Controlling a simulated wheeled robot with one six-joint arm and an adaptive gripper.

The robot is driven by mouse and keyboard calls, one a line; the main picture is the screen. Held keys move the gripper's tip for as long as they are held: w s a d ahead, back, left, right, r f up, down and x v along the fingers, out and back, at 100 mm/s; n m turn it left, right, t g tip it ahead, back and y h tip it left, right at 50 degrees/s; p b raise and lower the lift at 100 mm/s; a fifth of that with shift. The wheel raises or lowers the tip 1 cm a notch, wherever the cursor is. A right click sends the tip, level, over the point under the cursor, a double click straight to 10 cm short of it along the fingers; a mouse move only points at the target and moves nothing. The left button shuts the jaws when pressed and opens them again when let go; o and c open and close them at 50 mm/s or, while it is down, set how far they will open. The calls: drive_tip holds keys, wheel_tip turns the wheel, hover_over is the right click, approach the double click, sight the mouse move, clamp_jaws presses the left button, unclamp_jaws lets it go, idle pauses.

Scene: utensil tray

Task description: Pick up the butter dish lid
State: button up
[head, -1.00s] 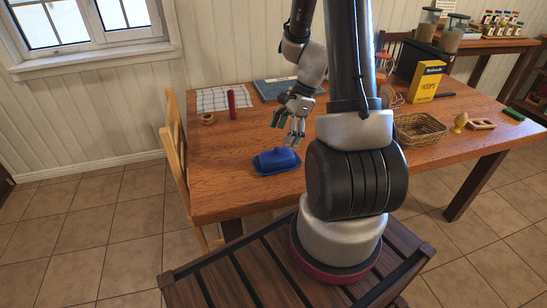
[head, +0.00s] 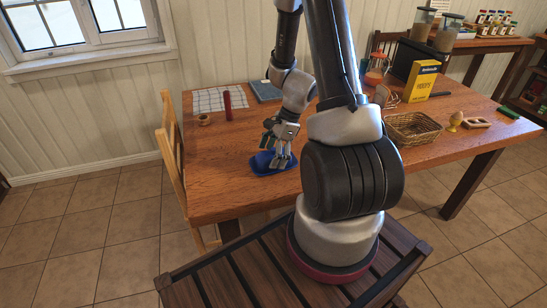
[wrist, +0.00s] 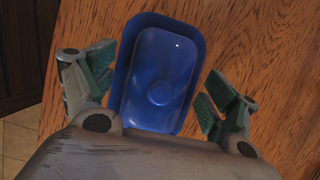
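The blue butter dish lid (wrist: 160,75) has a round knob and sits on its blue dish (wrist: 124,72) in the wrist view. In the wrist view my gripper (wrist: 158,78) is open, with one green-padded finger on each side of the dish. The fingers look apart from the lid; their height above it is hard to tell.
The wooden table (head: 225,188) is clear around the dish. A red cylinder (head: 228,106), a small ring-shaped item (head: 204,120) and a checked cloth (head: 212,99) lie farther back. A wicker basket (head: 415,127) and yellow box (head: 419,81) stand right. A wooden chair (head: 172,150) is at the left edge.

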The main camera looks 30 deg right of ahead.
drive_tip(key=c, duration=1.2)
drive_tip(key=shift+o, duration=0.2)
drive_tip(key=shift+r, duration=0.1)
